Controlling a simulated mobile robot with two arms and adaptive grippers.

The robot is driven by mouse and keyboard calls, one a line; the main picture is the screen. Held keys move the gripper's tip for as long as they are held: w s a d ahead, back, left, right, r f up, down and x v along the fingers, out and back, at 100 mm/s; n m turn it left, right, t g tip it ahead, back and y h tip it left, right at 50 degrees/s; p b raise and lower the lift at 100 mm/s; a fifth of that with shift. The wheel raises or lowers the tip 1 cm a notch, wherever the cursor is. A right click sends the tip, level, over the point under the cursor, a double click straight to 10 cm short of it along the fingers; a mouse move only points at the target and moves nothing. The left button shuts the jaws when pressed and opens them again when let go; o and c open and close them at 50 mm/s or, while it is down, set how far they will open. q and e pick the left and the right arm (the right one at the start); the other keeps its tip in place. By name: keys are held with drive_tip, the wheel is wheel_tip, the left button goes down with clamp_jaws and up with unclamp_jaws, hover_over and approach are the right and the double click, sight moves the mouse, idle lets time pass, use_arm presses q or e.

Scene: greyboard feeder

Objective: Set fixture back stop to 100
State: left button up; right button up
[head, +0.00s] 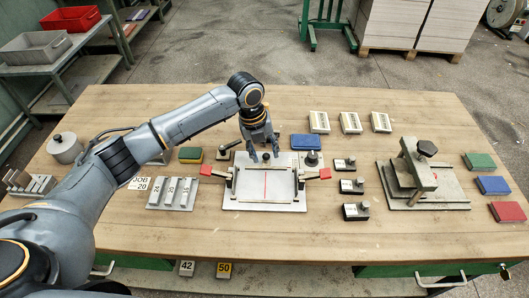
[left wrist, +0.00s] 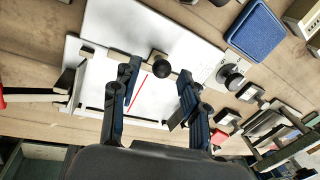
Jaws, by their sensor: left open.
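The fixture (head: 287,206) is a pale plate with a red line at the middle of the table. It also shows in the left wrist view (left wrist: 106,28). A round black knob (left wrist: 160,67) stands at its back part. A second, dark knob on a silver base (head: 311,159) stands at its back right, beside faint scale marks (left wrist: 221,66) too small to read. My left gripper (head: 264,158) is open over the back of the fixture, its fingers pointing down. In the left wrist view its fingertips (left wrist: 157,78) lie on either side of the black knob, apart from it. My right gripper is out of view.
Red clamp handles (head: 223,174) flank the fixture. A blue block (head: 305,142) lies behind it. Small black blocks with knobs (head: 354,186) stand to its right, numbered grey blocks (head: 180,193) to its left. A metal press (head: 424,180) stands further right.

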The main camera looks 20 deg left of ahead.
sight(257, 166)
use_arm(q)
wheel_tip(257, 166, up, 11)
drive_tip(key=s+a, duration=0.1)
drive_tip(key=a, duration=0.1)
drive_tip(key=shift+r, duration=0.15)
drive_tip(key=shift+s, duration=0.1)
idle(0.3)
